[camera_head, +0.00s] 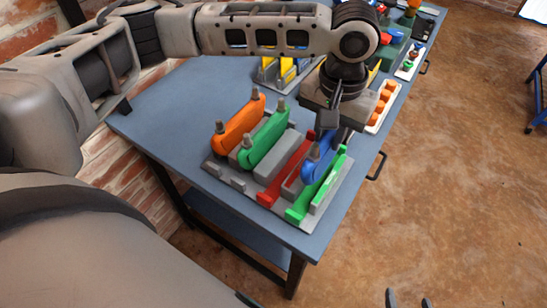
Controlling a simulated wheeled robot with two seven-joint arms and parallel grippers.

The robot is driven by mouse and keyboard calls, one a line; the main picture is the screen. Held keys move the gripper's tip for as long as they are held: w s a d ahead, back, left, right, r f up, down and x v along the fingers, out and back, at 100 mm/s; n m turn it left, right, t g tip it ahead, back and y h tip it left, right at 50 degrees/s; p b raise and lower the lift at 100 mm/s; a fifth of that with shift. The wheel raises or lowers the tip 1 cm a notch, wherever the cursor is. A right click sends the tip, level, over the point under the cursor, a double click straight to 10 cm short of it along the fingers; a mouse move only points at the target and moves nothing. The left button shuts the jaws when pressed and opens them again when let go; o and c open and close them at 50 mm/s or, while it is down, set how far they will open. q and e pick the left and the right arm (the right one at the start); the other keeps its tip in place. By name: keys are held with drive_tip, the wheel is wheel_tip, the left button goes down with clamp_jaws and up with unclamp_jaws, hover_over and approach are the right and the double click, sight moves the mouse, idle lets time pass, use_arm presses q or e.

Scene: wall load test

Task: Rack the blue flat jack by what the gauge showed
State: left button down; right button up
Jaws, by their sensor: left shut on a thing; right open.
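The blue flat jack (318,162) is at the right part of a grey rack (212,167) on the blue bench. My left gripper (328,136) comes down from above and is shut on the jack's upper end. The jack is over the strip between a red-marked bay (283,175) and a green-marked bay (320,188). I cannot tell whether its lower edge touches the rack. An orange flat jack (238,124) and a green flat jack (264,138) stand in the rack's left part. My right gripper (407,301) shows only as two separated fingertips at the bottom edge.
Behind my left arm, a grey stand with yellow pieces (288,72) and a tray of orange pieces (384,103) stand on the bench (165,107). More items crowd its far end. Bare bench lies left of the rack. A brick wall borders the left; open floor lies right.

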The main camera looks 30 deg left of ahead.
use_arm(q)
drive_tip(key=shift+s+r+p, duration=0.1)
drive_tip(key=shift+p, duration=0.5)
drive_tip(key=shift+f, duration=0.45)
idle(0.4)
drive_tip(key=shift+f, duration=0.75)
drive_tip(key=shift+f+p, duration=0.3)
drive_tip(key=shift+p, duration=0.05)
drive_tip(key=shift+f, duration=0.5)
drive_tip(key=shift+f+b, duration=0.3)
drive_tip(key=shift+f, duration=0.4)
drive_tip(key=shift+f, duration=0.2)
